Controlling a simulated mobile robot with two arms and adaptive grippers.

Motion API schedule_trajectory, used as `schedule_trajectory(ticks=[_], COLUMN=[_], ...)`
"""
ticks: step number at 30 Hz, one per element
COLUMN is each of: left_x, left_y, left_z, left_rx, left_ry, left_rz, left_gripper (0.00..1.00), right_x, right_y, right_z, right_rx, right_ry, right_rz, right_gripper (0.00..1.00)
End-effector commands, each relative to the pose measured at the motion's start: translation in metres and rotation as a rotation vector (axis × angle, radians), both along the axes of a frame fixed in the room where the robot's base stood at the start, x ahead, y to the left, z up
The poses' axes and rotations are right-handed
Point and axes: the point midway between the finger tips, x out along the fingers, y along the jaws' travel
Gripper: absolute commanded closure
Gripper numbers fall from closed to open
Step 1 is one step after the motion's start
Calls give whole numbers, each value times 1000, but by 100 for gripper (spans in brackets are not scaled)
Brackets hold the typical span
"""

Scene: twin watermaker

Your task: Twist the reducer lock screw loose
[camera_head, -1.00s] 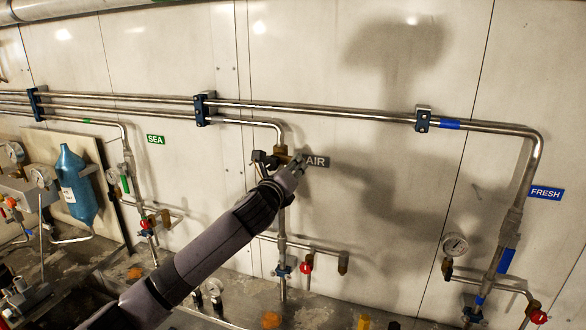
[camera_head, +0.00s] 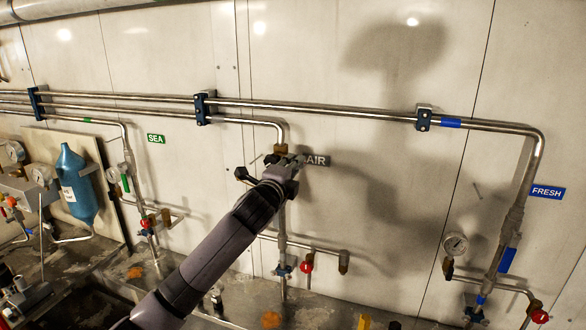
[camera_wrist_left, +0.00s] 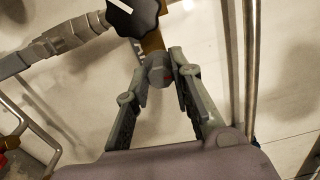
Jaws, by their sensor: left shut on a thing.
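The lock screw (camera_wrist_left: 158,72), a small grey stub, sits between the fingertips of my left gripper (camera_wrist_left: 160,75) in the left wrist view. Both fingers touch its sides. It meets the brass reducer body (camera_wrist_left: 152,42), partly covered by a black knob (camera_wrist_left: 133,16). In the head view my left gripper (camera_head: 281,163) is at the brass fitting below the pipe bend, just left of the AIR label (camera_head: 317,160). There the gripper hides the screw. A black knob (camera_head: 243,174) sticks out to its left. My right gripper is not in view.
Steel pipes (camera_head: 330,112) run along the pale wall above my gripper. Below it are a branch pipe and a red-handled valve (camera_head: 306,267).

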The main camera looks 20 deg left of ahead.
Motion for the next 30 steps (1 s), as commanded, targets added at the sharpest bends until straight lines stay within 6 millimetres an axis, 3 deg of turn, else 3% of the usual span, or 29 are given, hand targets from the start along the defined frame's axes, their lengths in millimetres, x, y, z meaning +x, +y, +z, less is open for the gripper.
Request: schedule_trajectory(ticks=[9,23,24,30], left_x=[0,0,0,0], left_y=[0,0,0,0], left_z=[-2,-3,-3,-2], left_rx=[-97,-110,-110,-109], left_ry=[7,9,9,7], left_rz=[0,0,0,0], left_gripper=[100,100,78,65], right_x=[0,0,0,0], right_y=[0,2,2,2], right_z=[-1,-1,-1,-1], right_rx=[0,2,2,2], right_ry=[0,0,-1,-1], right_rz=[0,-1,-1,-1], right_gripper=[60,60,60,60])
